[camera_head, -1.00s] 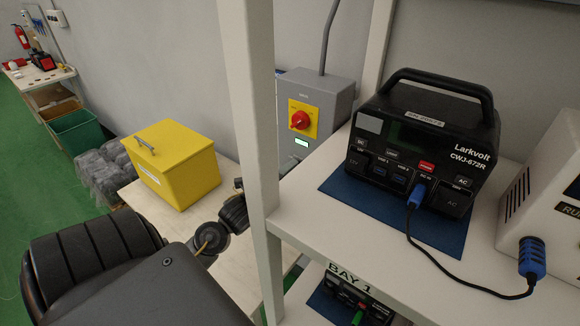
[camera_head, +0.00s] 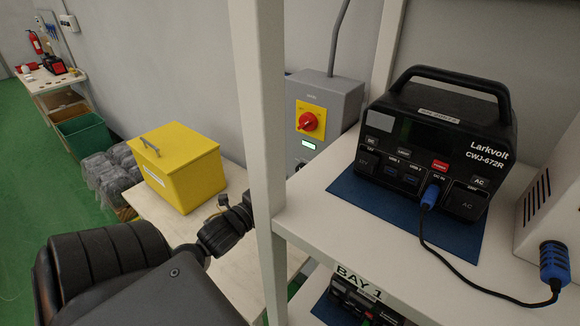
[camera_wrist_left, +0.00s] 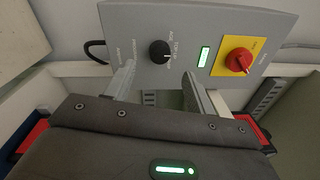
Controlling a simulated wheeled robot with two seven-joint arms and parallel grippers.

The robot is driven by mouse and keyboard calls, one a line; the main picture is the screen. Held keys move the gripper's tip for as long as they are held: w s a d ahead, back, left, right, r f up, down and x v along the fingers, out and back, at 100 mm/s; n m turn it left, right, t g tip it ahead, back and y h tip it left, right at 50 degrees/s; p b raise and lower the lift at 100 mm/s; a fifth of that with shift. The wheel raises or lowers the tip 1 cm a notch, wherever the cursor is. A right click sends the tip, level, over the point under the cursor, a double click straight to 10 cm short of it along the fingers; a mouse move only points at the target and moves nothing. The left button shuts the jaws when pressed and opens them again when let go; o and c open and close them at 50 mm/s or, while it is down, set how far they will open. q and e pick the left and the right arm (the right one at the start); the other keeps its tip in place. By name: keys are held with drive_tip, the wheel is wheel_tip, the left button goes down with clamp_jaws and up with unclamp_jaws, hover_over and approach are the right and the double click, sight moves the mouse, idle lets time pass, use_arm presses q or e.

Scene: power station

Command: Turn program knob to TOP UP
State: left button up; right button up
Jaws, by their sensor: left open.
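The program knob (camera_wrist_left: 160,51) is a round black knob with a pale pointer mark. It sits on the face of a grey control box (camera_wrist_left: 140,20) in the left wrist view, with small lettering around it, too small to read surely. My left gripper (camera_wrist_left: 157,82) is open, its two fingers apart below the knob in that view and pointing at the box; I cannot tell whether they touch it. My right gripper is not in view.
A red rotary switch (camera_wrist_left: 238,62) on a yellow plate and a green-lit display (camera_wrist_left: 204,56) are right of the knob. A white shelf post (camera_head: 258,130) stands close to my left arm. A yellow box (camera_head: 180,168) is on the bench. A black Larkvolt unit (camera_head: 435,140) occupies the shelf.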

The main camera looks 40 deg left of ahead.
use_arm(q)
drive_tip(key=s+b, duration=0.1)
drive_tip(key=s, duration=0.3)
drive_tip(key=shift+d+f, duration=0.1)
drive_tip(key=shift+d, duration=0.05)
drive_tip(key=shift+d, duration=0.1)
idle(0.4)
